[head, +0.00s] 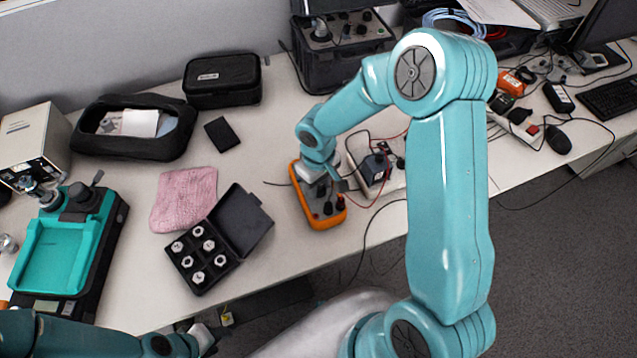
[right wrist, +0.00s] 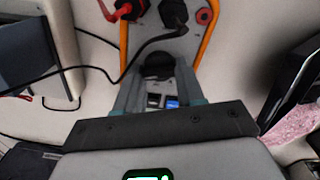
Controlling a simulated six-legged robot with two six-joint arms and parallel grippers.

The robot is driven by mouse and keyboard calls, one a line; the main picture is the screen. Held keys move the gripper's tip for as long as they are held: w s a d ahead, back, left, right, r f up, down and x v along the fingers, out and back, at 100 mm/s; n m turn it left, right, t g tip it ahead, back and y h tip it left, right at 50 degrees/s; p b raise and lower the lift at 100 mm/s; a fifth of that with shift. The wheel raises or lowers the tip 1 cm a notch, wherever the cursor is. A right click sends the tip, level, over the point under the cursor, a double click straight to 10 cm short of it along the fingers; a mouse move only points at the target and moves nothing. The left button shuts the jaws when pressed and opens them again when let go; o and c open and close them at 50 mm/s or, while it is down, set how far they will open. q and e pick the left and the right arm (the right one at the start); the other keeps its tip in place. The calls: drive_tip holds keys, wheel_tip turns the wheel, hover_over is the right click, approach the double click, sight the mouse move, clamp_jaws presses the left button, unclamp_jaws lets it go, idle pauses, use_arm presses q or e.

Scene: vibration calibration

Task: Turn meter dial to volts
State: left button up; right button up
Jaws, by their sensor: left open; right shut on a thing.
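The orange-edged meter (head: 326,214) lies on the table in the middle of the head view, under my right arm. The dial's marking cannot be read. My left gripper (head: 206,338) is open and empty, in front of the table's near edge.
An open black case (head: 238,222) with several metal pieces and a pink cloth (head: 184,198) lie left of the meter. A teal-topped device (head: 62,250) stands far left. A white-sided box with cables (head: 372,172) stands close right of the meter. Leads cross the table there.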

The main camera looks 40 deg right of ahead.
drive_tip(key=n, duration=0.5)
drive_tip(key=shift+n, duration=0.3)
idle(0.4)
drive_tip(key=o, duration=1)
drive_tip(key=shift+o, duration=0.2)
wheel_tip(320, 180, up, 16)
drive_tip(key=shift+r, duration=0.15)
